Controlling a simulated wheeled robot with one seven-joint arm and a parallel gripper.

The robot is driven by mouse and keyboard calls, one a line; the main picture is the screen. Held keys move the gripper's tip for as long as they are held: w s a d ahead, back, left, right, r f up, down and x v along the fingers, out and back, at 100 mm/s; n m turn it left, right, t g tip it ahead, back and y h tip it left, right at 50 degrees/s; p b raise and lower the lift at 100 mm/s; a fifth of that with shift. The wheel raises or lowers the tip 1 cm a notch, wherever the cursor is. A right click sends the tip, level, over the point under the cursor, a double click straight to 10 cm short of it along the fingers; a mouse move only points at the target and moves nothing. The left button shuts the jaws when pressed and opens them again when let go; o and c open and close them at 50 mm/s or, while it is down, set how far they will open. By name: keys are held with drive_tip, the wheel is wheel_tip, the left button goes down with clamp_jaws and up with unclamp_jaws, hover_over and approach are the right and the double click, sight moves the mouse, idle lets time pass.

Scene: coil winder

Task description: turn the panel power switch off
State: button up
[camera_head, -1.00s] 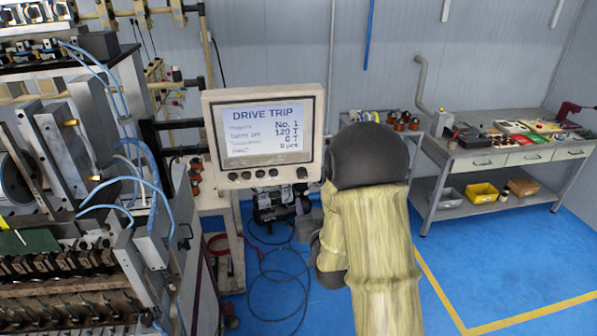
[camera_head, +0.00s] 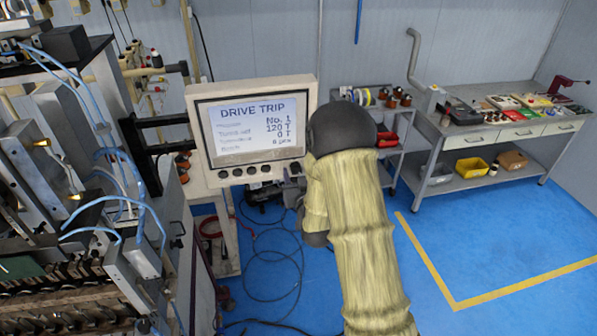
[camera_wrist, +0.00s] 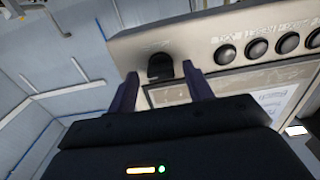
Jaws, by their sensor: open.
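The control panel (camera_head: 177,100) reads DRIVE TRIP on its lit screen (camera_head: 255,130), with a row of round dark buttons along its lower edge. In the wrist view the panel (camera_wrist: 195,48) appears upside down. A black knob-like switch (camera_wrist: 160,66) sits near the panel's corner, beside the row of buttons (camera_wrist: 257,48). My gripper (camera_wrist: 160,70) is open, with one finger on each side of the switch. I cannot tell whether the fingers touch it. The label by the switch is too blurred to read.
The winding machine (camera_head: 85,80) with blue hoses stands left of the panel. Cables (camera_head: 270,265) lie on the blue floor below. A grey workbench (camera_head: 500,140) stands at the right, and the floor before it is clear.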

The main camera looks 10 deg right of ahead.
drive_tip(key=shift+s+a+r, duration=0.1)
drive_tip(key=shift+s+a, duration=0.05)
drive_tip(key=shift+s, duration=0.2)
drive_tip(key=c, duration=1)
drive_tip(key=shift+n+b, duration=0.4)
drive_tip(key=shift+b, duration=0.4)
drive_tip(key=n+b, duration=0.1)
drive_tip(key=b, duration=0.1)
drive_tip(key=n+b, duration=0.2)
drive_tip(key=b, duration=0.1)
drive_tip(key=shift+f+b, duration=0.35)
drive_tip(key=n+b, duration=0.4)
drive_tip(key=b, duration=0.2)
drive_tip(key=shift+a+n, duration=0.15)
drive_tip(key=shift+n, duration=0.25)
drive_tip(key=n+b, duration=0.5)
drive_tip(key=b, duration=0.1)
drive_tip(key=n+b, duration=0.2)
drive_tip(key=n, duration=0.2)
drive_tip(key=shift+r+b, duration=0.15)
drive_tip(key=shift+b, duration=0.25)
drive_tip(key=shift+r+n, duration=0.1)
drive_tip(key=shift+n, duration=0.2)
